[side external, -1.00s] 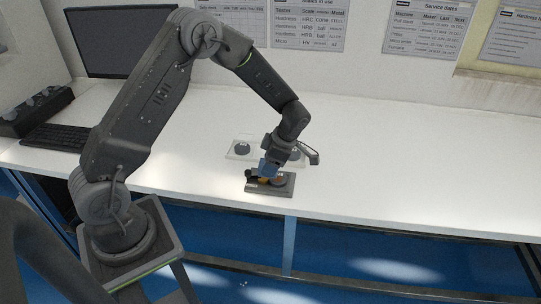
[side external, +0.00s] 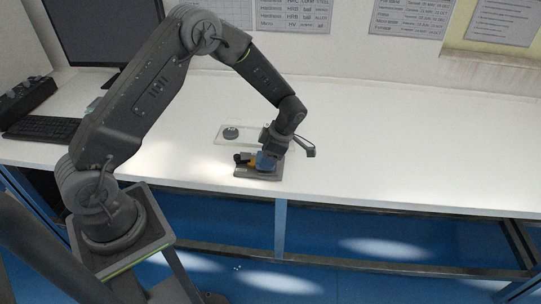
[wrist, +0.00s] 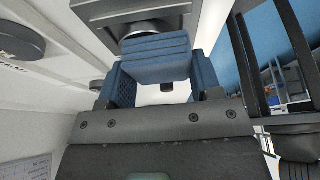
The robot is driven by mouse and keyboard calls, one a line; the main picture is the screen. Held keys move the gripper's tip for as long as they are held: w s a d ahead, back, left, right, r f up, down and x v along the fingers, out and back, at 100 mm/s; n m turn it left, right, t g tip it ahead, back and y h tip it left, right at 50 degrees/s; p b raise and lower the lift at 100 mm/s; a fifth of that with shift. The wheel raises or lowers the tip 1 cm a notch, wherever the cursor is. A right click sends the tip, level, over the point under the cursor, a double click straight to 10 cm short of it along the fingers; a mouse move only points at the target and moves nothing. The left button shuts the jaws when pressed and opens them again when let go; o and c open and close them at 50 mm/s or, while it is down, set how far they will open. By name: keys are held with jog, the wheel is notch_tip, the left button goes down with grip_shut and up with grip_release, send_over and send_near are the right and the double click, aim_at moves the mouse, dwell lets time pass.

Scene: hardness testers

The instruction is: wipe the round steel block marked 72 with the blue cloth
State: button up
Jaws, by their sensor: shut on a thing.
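My gripper (side external: 270,153) is shut on the folded blue cloth (side external: 266,162), low over the right part of a dark stand (side external: 243,174) on the bench. In the wrist view the cloth (wrist: 155,58) shows as a layered pad between the fingers of my gripper (wrist: 158,85). A round grey block (wrist: 146,29) lies just beyond the cloth there, partly hidden by it. I cannot tell whether they touch. A dark round block (side external: 231,132) sits on a pale tray behind the stand; it also shows at the wrist view's left (wrist: 18,40). No marking 72 is legible.
A small yellow part (side external: 252,161) and a black part (side external: 240,157) are on the stand's left. A keyboard (side external: 42,128) and monitor (side external: 95,30) stand at left. The bench's right side is clear.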

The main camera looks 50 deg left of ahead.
jog(key=shift+s+a, duration=0.9)
jog(key=shift+a, duration=0.05)
jog(key=shift+w+d, duration=1.5)
jog(key=shift+d, duration=0.1)
jog(key=shift+w+d+r, duration=0.1)
jog(key=shift+r, duration=3.95)
